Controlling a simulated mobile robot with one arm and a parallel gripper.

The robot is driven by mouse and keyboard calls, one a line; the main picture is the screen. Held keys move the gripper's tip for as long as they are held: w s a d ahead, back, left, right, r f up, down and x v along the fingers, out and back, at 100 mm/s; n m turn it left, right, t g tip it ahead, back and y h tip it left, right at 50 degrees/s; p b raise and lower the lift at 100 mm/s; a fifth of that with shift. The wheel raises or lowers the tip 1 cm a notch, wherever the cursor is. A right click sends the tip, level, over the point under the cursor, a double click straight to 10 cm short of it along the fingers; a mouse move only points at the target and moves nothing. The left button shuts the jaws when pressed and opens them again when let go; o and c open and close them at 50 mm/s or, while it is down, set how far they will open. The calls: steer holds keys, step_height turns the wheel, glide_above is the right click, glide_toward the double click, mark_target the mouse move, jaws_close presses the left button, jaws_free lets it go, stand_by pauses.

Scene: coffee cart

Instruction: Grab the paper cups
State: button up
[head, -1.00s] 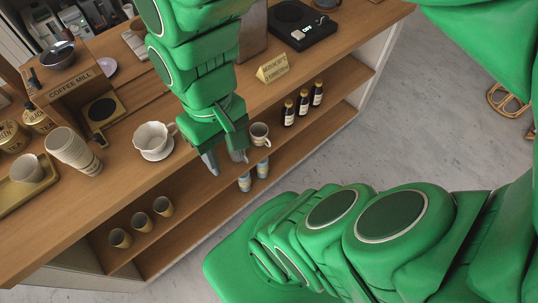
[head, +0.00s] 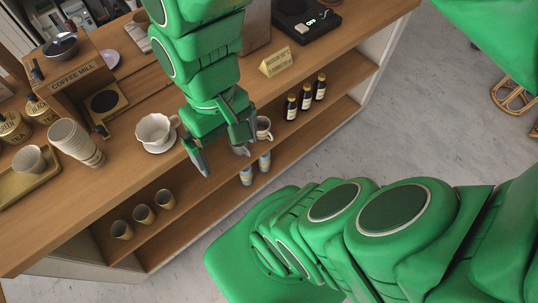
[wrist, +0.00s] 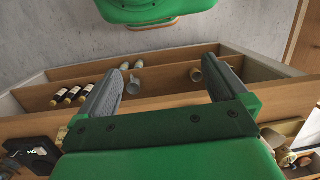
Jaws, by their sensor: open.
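A nested stack of white paper cups (head: 75,142) stands on the wooden counter, at the left in the head view. My gripper (head: 223,162) is open and empty, its fingers pointing down past the counter's front edge, well to the right of the stack. In the wrist view, my gripper (wrist: 160,82) has its two fingers wide apart with the shelves beyond them.
A white cup on a saucer (head: 153,132) stands between the stack and my gripper. A tray (head: 22,181) with a cup is left of the stack.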

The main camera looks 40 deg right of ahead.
step_height(320, 180, up, 5)
steer(key=d, duration=0.2)
steer(key=w+a+f+m+g+y, duration=0.1)
steer(key=w+a+m+y, duration=0.15)
steer(key=a, duration=0.25)
steer(key=w+a+m+g+y, duration=0.1)
steer(key=w+a, duration=0.2)
steer(key=a, duration=0.2)
steer(key=m+t+y, duration=0.2)
steer(key=m+y, duration=1.2)
glide_above(81, 129)
steer(key=w+d, duration=0.1)
steer(key=d, duration=0.2)
steer(key=shift+s+a+f, duration=0.1)
steer(key=shift+a+f, duration=0.35)
steer(key=shift+f, duration=1.75)
steer(key=shift+s+a+f, duration=0.15)
steer(key=shift+a+f, duration=0.3)
steer(key=shift+f, duration=1.7)
steer(key=shift+s+a+f, duration=0.1)
steer(key=shift+a+f, duration=0.35)
steer(key=shift+f, duration=1.75)
steer(key=a, duration=0.2)
steer(key=a+r, duration=0.1)
steer(key=a, duration=0.1)
steer(key=shift+a, duration=0.7)
